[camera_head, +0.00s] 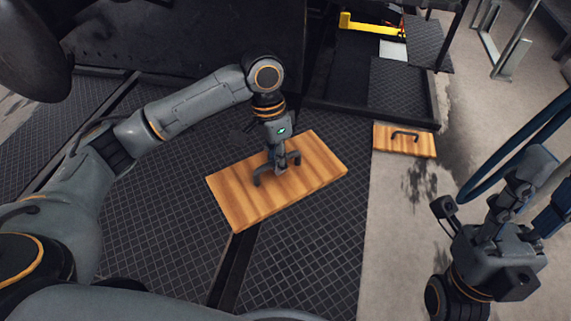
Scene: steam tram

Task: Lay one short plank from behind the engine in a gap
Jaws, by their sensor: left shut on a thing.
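A short wooden plank (232,203) with a dark handle lies or hovers over the dark tread-plate floor. My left gripper (277,178) is shut on its handle from above. A dark straight gap (233,266) in the floor runs out from under the plank's near edge. The plank lies at an angle across the line of this gap and hides part of it. I cannot tell whether the plank touches the floor. A second short plank (420,146) with a black handle lies on the concrete to the right. My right gripper (520,185) is at the right; its finger state is unclear.
Dark steps (400,88) with a yellow item (372,26) on top stand at the back right. A blue hose (520,142) loops at the right. A black engine side (190,40) stands behind. Concrete floor (400,240) is clear between plates and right arm.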

